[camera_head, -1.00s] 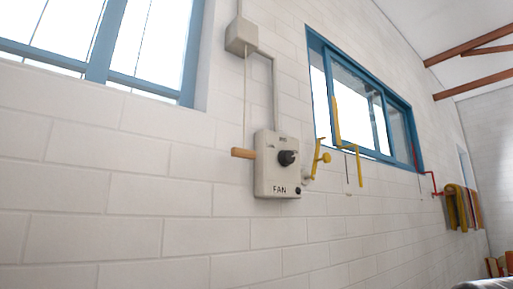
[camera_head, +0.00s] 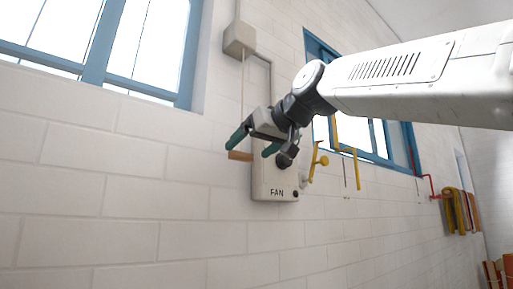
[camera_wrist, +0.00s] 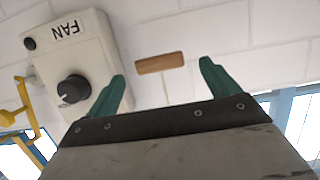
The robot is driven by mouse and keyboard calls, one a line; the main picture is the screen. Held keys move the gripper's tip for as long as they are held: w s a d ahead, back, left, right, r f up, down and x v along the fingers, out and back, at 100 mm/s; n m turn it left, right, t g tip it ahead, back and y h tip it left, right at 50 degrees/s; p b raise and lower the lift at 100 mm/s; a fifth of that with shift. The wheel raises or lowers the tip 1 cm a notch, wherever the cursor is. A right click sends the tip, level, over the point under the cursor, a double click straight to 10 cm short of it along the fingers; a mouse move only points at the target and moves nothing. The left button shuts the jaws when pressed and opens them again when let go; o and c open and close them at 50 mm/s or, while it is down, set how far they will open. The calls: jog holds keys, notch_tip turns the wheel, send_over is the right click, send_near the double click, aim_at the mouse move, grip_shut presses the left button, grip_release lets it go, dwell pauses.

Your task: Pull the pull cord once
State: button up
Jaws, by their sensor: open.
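The pull cord (camera_head: 243,85) hangs from a small grey box on the white brick wall. Its wooden handle (camera_head: 240,156) lies crosswise at the lower end, beside the FAN box. My gripper (camera_head: 254,145) is open, its green fingers close to the handle and partly in front of the FAN box. In the wrist view the handle (camera_wrist: 160,63) appears in the gap between the two fingertips, a little beyond them. Nothing is held. I cannot tell whether a finger touches the handle or cord.
The FAN box (camera_head: 275,182) with a black knob (camera_wrist: 73,90) is right beside the handle. Yellow brackets (camera_head: 318,160) stick out farther right. Blue-framed windows (camera_head: 150,45) are above. The wall below is clear.

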aim_at(243, 155)
jog(key=x, duration=0.7)
jog(key=shift+f, duration=0.15)
jog(key=c, duration=1)
jog(key=shift+c, duration=0.2)
